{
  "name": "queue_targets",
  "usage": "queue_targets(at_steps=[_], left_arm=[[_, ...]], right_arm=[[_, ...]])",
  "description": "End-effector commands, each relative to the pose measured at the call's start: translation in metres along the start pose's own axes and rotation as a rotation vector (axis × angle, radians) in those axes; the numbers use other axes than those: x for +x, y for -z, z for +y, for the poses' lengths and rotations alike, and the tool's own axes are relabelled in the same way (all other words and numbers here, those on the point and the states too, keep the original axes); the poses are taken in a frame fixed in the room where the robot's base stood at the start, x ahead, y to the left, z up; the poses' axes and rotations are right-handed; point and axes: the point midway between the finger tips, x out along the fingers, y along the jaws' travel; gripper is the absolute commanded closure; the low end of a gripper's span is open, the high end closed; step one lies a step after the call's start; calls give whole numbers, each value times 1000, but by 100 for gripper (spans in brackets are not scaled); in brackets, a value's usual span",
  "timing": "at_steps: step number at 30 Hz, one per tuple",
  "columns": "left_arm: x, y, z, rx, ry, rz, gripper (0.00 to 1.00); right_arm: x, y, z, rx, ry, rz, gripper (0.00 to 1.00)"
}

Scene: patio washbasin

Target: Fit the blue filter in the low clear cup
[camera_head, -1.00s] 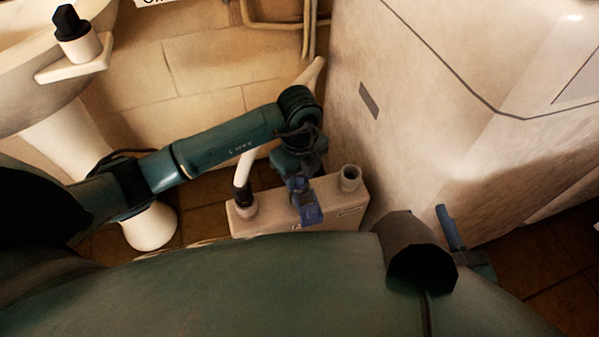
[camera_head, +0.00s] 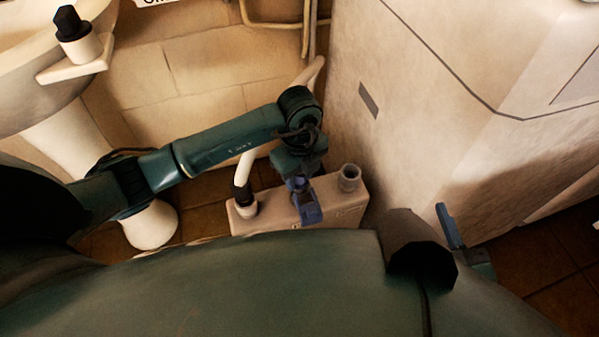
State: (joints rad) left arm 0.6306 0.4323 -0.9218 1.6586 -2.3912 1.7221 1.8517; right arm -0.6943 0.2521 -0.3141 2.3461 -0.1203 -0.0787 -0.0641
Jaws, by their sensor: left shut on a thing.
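My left gripper (camera_head: 309,208) hangs over the low pale box, between its two round fittings. It is shut on a small blue piece (camera_head: 300,186), which I take to be the blue filter; blue fingers and shadow hide most of it. The low clear cup (camera_head: 349,178) looks greyish and open-topped, upright at the box's right end. It appears empty, and the gripper is to its left, apart from it. My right gripper (camera_head: 462,241) is at the lower right, largely hidden behind my own body; one blue finger shows, and its opening cannot be told.
The pale box (camera_head: 285,217) has a dark-capped fitting (camera_head: 244,201) with a white pipe at its left end. A large pale cabinet (camera_head: 420,130) stands close on the right. A black-topped cup (camera_head: 74,35) sits on the basin ledge at upper left.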

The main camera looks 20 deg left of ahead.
Motion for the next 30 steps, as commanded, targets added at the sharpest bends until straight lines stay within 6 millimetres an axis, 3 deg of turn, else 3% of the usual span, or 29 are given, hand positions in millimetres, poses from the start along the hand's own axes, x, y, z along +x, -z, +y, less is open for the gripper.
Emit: queue_targets(at_steps=[16,17,19,30], left_arm=[[12,0,0,0,-1,0,86],[11,0,0,0,-1,0,62],[11,0,0,0,-1,0,57],[4,0,0,0,0,0,55]], right_arm=[[0,-7,-1,0,0,-1,64],[0,-7,-1,0,0,-1,64],[0,-7,-1,0,0,-1,64],[0,-6,0,12,-1,-30,64]])
